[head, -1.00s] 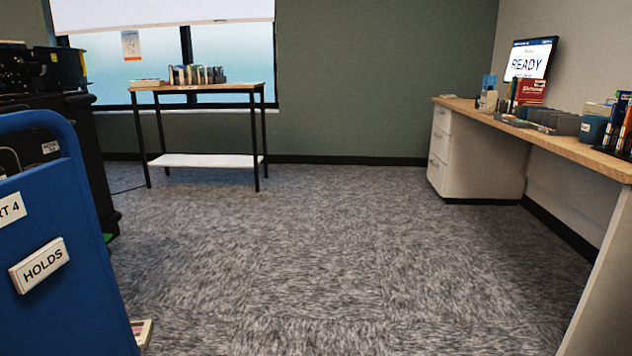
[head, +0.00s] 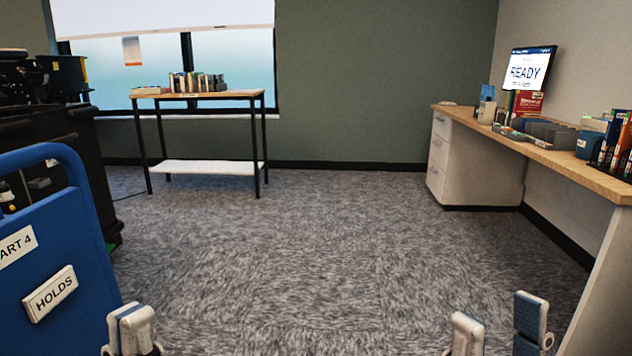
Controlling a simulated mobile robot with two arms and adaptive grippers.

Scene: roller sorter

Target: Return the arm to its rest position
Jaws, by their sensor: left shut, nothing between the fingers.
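My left gripper (head: 132,322) shows at the bottom left of the head view, beside the blue cart. Its fingers are together and hold nothing. My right gripper (head: 497,325) shows at the bottom right, with its two fingers wide apart and nothing between them. Both grippers are in front of the carpet, and only their finger ends show. The rest of both arms is outside the picture.
A blue cart (head: 62,190) with a HOLDS label stands close at the left. Behind it is a dark machine (head: 60,140). A table (head: 205,95) with books stands at the back. A desk (head: 575,160) runs along the right. The carpet between is clear.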

